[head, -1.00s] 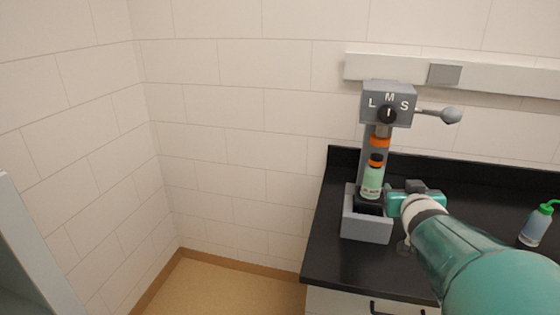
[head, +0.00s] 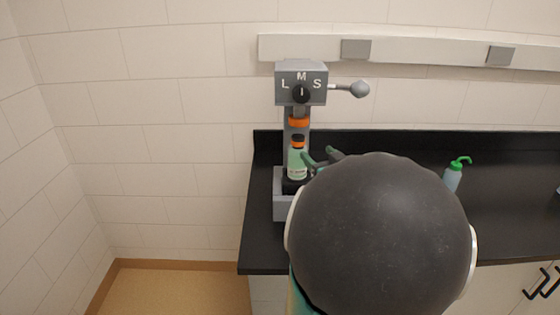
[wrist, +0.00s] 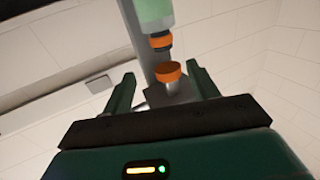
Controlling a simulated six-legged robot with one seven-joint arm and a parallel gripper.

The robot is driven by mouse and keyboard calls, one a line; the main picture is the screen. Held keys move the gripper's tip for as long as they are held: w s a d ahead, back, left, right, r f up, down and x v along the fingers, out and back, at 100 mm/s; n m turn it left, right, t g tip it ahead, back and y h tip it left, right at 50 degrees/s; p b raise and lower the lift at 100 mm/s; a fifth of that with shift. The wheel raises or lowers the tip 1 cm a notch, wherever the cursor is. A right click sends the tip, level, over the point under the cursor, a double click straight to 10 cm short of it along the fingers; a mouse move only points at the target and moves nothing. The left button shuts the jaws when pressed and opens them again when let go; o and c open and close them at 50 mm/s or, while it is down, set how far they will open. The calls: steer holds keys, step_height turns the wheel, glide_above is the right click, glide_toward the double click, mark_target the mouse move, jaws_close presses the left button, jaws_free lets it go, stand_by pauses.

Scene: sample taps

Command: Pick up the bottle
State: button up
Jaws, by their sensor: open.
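The bottle (head: 297,164) is pale green with a dark neck and an orange cap. It stands upright at the grey sample tap (head: 301,82), just under the tap's orange-ringed outlet (head: 299,122). My gripper (head: 318,158) is open just right of the bottle, mostly hidden behind my own arm. In the wrist view, the bottle (wrist: 155,14) shows at the top edge, beyond the open fingers (wrist: 160,72). The tap's orange ring (wrist: 168,71) appears between the fingertips there. I cannot tell whether a finger touches the bottle.
The tap's lever (head: 358,89) sticks out to the right above my gripper. A wash bottle with a green top (head: 453,177) stands farther right on the black counter (head: 259,240). The counter between is largely hidden by my arm.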

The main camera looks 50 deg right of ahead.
mark_target(296, 135)
steer(key=x, duration=0.8)
steer(key=shift+w, duration=0.15)
steer(key=shift+x, duration=2.7)
steer(key=shift+a, duration=0.15)
jaws_close()
